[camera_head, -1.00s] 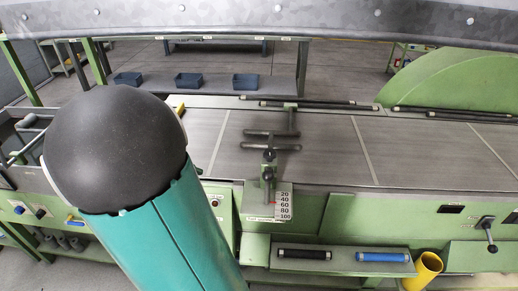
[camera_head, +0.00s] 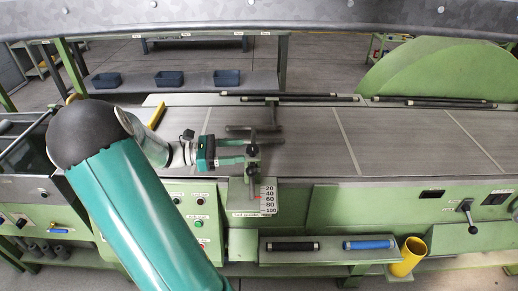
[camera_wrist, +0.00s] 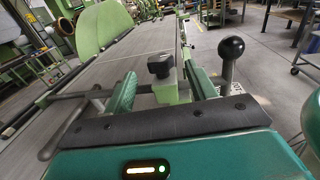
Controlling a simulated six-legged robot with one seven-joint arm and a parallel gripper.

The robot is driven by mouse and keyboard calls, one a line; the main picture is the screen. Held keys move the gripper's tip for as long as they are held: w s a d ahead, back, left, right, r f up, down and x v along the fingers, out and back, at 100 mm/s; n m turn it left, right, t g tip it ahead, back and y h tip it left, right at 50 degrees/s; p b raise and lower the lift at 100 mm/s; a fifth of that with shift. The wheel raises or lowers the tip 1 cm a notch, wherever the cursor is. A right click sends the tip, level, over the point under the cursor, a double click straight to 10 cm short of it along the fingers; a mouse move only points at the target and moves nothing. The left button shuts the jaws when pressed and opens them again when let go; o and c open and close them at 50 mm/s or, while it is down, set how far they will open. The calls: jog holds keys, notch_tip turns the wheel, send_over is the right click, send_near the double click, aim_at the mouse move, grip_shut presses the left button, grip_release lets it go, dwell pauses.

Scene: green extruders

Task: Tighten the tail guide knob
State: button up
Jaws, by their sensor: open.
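A black knob (camera_wrist: 160,65) on a green block shows in the wrist view. I take it as the tail guide knob. My gripper (camera_wrist: 160,88) is open, with one green finger on each side of the knob's mount; I cannot tell whether either touches it. In the head view my gripper (camera_head: 243,155) is extended level over the machine bed, its tips at the guide post above the printed scale (camera_head: 268,197). The knob is hard to make out there. A lever with a black ball end (camera_wrist: 231,48) stands just outside the right finger in the wrist view.
Grey guide bars (camera_head: 254,128) cross the bed (camera_head: 300,150) beside the gripper. A shelf below holds a black roller (camera_head: 289,247) and a blue roller (camera_head: 368,245), with a yellow cup (camera_head: 408,257) beside it. The bed to the right is largely clear.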

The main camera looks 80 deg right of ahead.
aim_at(252, 151)
jog(key=x, duration=0.7)
jog(key=shift+s, duration=0.1)
